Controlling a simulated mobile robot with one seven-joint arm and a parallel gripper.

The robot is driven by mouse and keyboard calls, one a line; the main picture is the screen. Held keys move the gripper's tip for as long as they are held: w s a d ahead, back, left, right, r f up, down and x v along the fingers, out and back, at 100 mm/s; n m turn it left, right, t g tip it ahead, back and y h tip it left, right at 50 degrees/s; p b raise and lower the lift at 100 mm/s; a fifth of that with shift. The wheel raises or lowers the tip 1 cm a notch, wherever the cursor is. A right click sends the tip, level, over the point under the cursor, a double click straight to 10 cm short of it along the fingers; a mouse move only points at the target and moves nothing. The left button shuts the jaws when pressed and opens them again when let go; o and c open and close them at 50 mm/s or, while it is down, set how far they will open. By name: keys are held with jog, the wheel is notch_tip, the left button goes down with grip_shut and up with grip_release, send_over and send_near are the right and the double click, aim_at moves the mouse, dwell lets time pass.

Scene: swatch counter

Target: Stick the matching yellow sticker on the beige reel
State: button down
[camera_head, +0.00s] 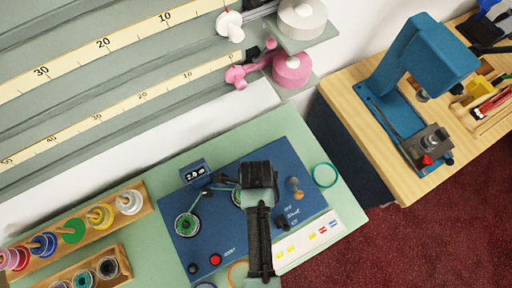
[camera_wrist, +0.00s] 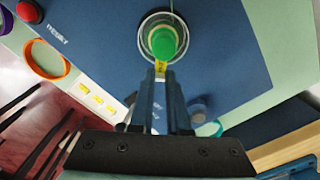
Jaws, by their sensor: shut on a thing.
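My gripper (camera_head: 257,178) is above the blue machine panel (camera_head: 240,250). In the wrist view its fingers (camera_wrist: 161,76) are shut on a small yellow sticker (camera_wrist: 162,68) with dark marks. The sticker is at the near edge of a green hub in a pale-rimmed round reel (camera_wrist: 146,27); I cannot tell whether they touch. In the head view my gripper hides most of that reel. A second reel (camera_head: 187,225) with green windings sits to its left on the panel. I cannot tell for sure which reel is beige.
A white sheet (camera_head: 335,226) with yellow, red and blue stickers lies right of the panel. Racks of coloured spools (camera_head: 100,216) stand at left. A teal ring (camera_head: 325,175) lies behind the sheet. A blue press (camera_head: 415,60) stands on the wooden bench.

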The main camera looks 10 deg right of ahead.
jog(key=shift+f, duration=0.5)
dwell(2.2)
jog(key=c, duration=0.8)
grip_release()
notch_tip(320, 180, up, 7)
jog(key=p, duration=0.7)
jog(key=shift+r+p, duration=0.1)
jog(key=shift+p, duration=0.25)
